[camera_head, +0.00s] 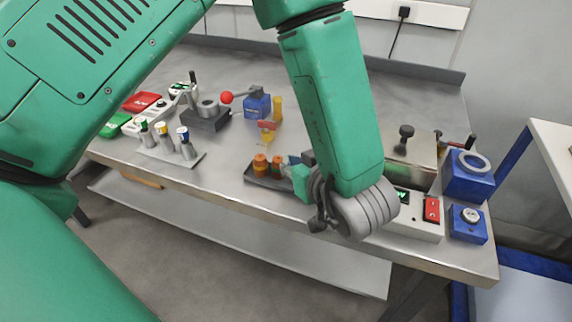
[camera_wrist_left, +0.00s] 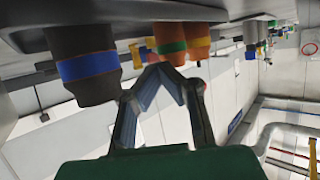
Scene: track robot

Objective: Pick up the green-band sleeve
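The green-band sleeve (camera_wrist_left: 170,45) is orange with a green band and shows upside down at the top of the left wrist view. In the head view it appears to be the small orange sleeve (camera_head: 277,165) in the dark tray (camera_head: 262,179). Beside it stand a dark sleeve with a blue band (camera_wrist_left: 86,68) and another orange sleeve (camera_wrist_left: 198,42). My left gripper (camera_wrist_left: 162,70) is at the tray's right end in the head view. Its fingertips converge just short of the green-band sleeve; the space between the fingers is empty. How far they are apart is unclear. My right gripper is out of view.
A rack with several capped vials (camera_head: 172,148) stands at the left. A red-knobbed tool (camera_head: 227,98) and a blue block (camera_head: 257,106) are behind the tray. A switch box (camera_head: 412,226) and blue boxes (camera_head: 467,224) stand at the right. The bench's front edge is close.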

